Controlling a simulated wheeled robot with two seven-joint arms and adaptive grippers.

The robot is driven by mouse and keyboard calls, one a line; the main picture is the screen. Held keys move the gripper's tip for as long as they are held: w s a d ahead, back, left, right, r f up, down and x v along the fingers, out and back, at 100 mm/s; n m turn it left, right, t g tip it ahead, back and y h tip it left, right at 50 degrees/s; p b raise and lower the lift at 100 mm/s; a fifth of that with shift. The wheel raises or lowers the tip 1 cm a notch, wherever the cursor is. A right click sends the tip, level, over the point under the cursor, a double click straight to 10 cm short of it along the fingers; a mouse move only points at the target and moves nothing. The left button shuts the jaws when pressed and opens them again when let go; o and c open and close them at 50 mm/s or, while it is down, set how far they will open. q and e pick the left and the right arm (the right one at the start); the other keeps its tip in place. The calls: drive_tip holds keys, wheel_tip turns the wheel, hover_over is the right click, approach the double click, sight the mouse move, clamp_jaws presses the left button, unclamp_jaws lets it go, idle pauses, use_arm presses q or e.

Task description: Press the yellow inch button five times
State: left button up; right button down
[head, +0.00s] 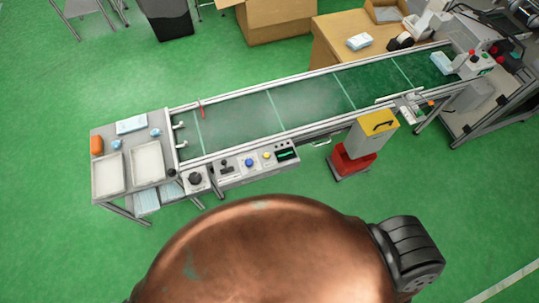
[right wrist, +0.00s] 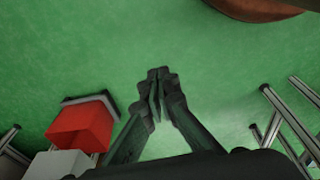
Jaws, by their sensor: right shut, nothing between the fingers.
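The yellow inch button (head: 266,155) is a small round button on the grey control panel (head: 232,177) along the conveyor's near side. It sits between a blue button (head: 249,162) and a dark display (head: 287,154). My right gripper (right wrist: 158,76) is shut and empty in the right wrist view, with green floor beyond its fingertips. The yellow button does not show in that view, so the gripper is away from it. My left gripper is not in view.
A conveyor (head: 308,100) runs from a table with trays (head: 110,175) to a machine at the upper right. A yellow and red cart (head: 370,140) stands right of the panel; its red part (right wrist: 82,130) appears at lower left in the wrist view. Metal legs (right wrist: 285,115) stand at right there.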

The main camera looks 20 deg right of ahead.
drive_tip(key=w+r+t, duration=0.1)
drive_tip(key=w+r, duration=0.3)
drive_tip(key=r, duration=0.6)
drive_tip(key=w+r, duration=0.4)
drive_tip(key=r, duration=0.7)
drive_tip(key=w+r+t, duration=0.1)
drive_tip(key=w+r, duration=0.2)
drive_tip(key=r, duration=0.7)
drive_tip(key=w+a+f+n+t+y, duration=0.1)
drive_tip(key=w+a+n, duration=0.4)
drive_tip(key=w, duration=0.9)
drive_tip(key=w+a+f+n+t+y, duration=0.1)
drive_tip(key=w+a+n+t, duration=0.3)
drive_tip(key=w+a, duration=0.7)
drive_tip(key=w+f+n, duration=0.1)
drive_tip(key=w, duration=0.2)
drive_tip(key=shift+a+n+y+p, duration=0.3)
drive_tip(key=shift+a+n+p, duration=0.05)
drive_tip(key=shift+a+n, duration=0.05)
drive_tip(key=shift+f, duration=0.1)
